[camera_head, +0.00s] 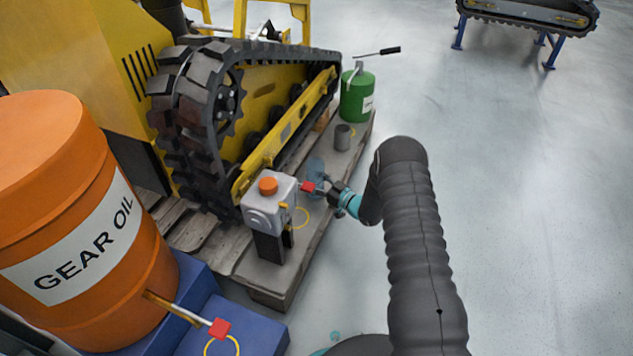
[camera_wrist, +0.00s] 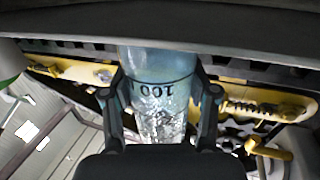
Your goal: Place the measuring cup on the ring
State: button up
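The measuring cup (camera_head: 315,167) is clear and bluish; in the wrist view it (camera_wrist: 160,68) shows a dark 100 mark. My gripper (camera_head: 323,180) has a finger against each side of the cup, and the fingers (camera_wrist: 160,112) look closed on it. The cup is over the pallet, just behind the red tap handle (camera_head: 308,187) of the grey container. A yellow ring (camera_head: 301,218) lies below that tap, in front of the cup. Another yellow ring (camera_head: 222,346) lies on the blue stand under the barrel's tap. The cup's base is hidden in the head view.
The grey container (camera_head: 268,213) with an orange cap stands close left of my gripper. A grey cylinder (camera_head: 343,137) and green can (camera_head: 357,97) stand farther back on the pallet (camera_head: 262,280). The yellow tracked carrier (camera_head: 275,95) rises behind. Open floor lies right.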

jog(key=shift+c, duration=0.9)
jog(key=shift+r, duration=0.65)
jog(key=w+d+r+t+p, duration=0.1)
jog(key=w+d+r, duration=0.3)
jog(key=d+r, duration=0.75)
jog(key=s+d+r+m+t+h+p, duration=0.1)
jog(key=s+d+m+t+h+p, duration=0.15)
jog(key=s+m+h, duration=0.3)
jog(key=s+d+r+m+t+h+p, duration=0.1)
jog(key=s+d+m+t+h+p, duration=0.2)
jog(key=s+h, duration=0.35)
jog(key=s+a+r+m+h+p, duration=0.1)
jog(key=s+r, duration=0.5)
jog(key=s, duration=0.4)
jog(key=shift+a+h+p, duration=0.25)
jog(key=shift+h+p, duration=0.15)
